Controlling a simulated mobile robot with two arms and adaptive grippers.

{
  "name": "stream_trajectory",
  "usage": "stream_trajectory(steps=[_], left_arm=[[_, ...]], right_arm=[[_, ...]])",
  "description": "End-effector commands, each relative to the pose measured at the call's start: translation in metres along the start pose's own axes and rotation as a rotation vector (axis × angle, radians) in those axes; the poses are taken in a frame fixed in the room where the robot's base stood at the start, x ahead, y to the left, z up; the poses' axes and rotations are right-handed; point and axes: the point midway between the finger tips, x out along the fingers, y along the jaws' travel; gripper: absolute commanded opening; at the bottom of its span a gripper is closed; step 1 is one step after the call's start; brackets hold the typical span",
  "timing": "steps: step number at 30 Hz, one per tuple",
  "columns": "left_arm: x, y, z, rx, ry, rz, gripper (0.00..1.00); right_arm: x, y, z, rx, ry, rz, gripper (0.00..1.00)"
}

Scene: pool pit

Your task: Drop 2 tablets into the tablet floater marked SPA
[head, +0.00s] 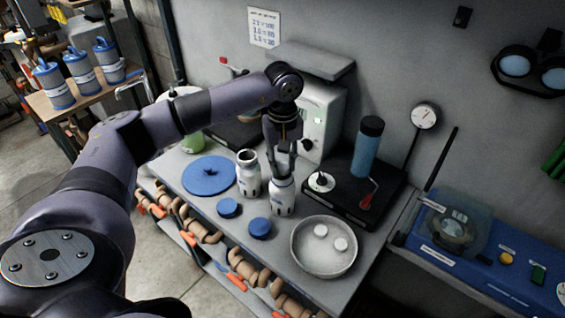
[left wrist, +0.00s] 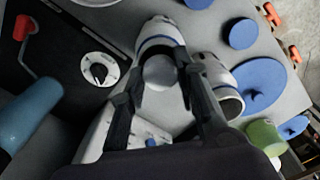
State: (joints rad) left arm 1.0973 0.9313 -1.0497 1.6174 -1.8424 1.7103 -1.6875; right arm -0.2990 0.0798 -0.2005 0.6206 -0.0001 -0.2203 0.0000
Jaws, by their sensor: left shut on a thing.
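Two white tablet floaters with open tops and blue bands stand on the bench: a rear one (head: 248,174) and a front one (head: 282,198). I cannot read which is marked SPA. My left gripper (head: 281,174) points down at the front floater's mouth. In the left wrist view, the gripper (left wrist: 158,78) is shut on a pale round tablet (left wrist: 160,72), in line with the front floater (left wrist: 160,38); it hides the mouth, and I cannot tell the gap. Two white tablets (head: 320,230) (head: 341,244) lie in a round dish (head: 308,268).
Two blue caps (head: 229,208) (head: 260,228) and a blue disc (head: 208,175) lie on the bench. A black plate with a dial (head: 321,182) and a blue bottle (head: 366,150) stands right of the floaters. A white box (head: 322,112) stands behind.

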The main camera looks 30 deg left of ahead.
Motion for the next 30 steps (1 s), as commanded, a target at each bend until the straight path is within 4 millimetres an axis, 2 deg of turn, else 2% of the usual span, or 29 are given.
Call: stream_trajectory(steps=[5,6,16,30], left_arm=[[-0.0004,-0.0001,0.0,0.0,0.0,0.0,0.1],[-0.0004,-0.0001,0.0,0.0,0.0,0.0,0.29],[-0.0002,-0.0001,-0.0001,0.0,0.0,0.0,0.51],[-0.0001,-0.0001,-0.0001,0.0,0.0,0.0,0.52]], right_arm=[[0.0001,0.0001,0.0008,0.0,-0.001,0.0,0.41],[0.0001,0.0001,0.0009,0.0,-0.001,0.0,0.41],[0.0001,0.0001,0.0017,0.0,-0.002,0.0,0.41],[0.0001,0.0002,0.0018,0.001,-0.002,0.0,0.41]])
